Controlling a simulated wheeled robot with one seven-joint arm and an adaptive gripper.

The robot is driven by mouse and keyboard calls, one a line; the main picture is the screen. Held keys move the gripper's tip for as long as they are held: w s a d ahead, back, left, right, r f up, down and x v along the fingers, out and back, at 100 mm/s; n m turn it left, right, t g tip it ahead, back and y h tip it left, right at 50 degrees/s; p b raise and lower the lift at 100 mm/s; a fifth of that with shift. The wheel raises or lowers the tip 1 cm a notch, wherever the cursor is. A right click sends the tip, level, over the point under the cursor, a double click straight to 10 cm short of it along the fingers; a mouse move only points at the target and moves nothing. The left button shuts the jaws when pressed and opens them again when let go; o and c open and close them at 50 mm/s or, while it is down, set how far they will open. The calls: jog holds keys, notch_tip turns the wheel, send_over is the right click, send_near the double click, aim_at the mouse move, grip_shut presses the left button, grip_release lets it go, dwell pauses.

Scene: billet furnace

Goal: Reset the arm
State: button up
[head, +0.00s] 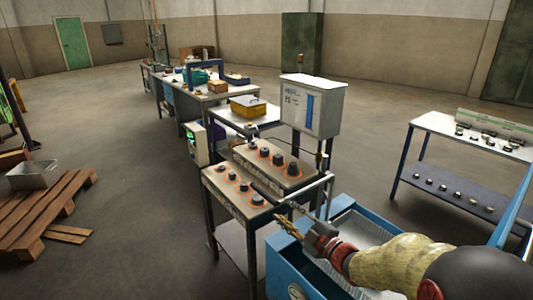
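My arm reaches in from the lower right of the head view, in a yellowish sleeve with red rings. My gripper (284,222) is at its end, with brass-coloured fingers pointing left. It is over the near rim of a blue machine (287,262), just in front of a stepped stand (236,208) carrying several dark knobs with orange rings. The fingers are small in the picture, so their opening and any contact with the stand are unclear. No held object can be made out.
A grey control box (312,107) stands behind the knob stand. A yellow bin (248,106) sits on a table to its left. A shelf table (455,137) with small parts is at right. Wooden pallets (45,212) lie at left. The floor between is clear.

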jog(key=d+f+m+g+h, duration=0.2)
jog(key=d+f+m+h, duration=0.5)
jog(key=f, duration=0.4)
jog(key=s+d+m+g+h, duration=0.25)
jog(key=s+d+m, duration=0.2)
jog(key=s, duration=0.35)
jog(key=s+d+m+g+h, duration=0.25)
jog(key=s+d+g, duration=0.2)
jog(key=s, duration=0.35)
jog(key=s+a+r+m+g+y, duration=0.1)
jog(key=s+a+r+m, duration=0.2)
jog(key=s, duration=0.6)
jog(key=s+a+r+m+g, duration=0.15)
jog(key=s+r, duration=0.35)
jog(key=s, duration=0.5)
jog(key=s+a+r+t+y, duration=0.1)
jog(key=s+a+r+t, duration=0.1)
jog(key=r, duration=0.4)
jog(key=shift+a+n, duration=0.35)
jog(key=shift+a, duration=0.15)
jog(key=shift+w+d, duration=0.1)
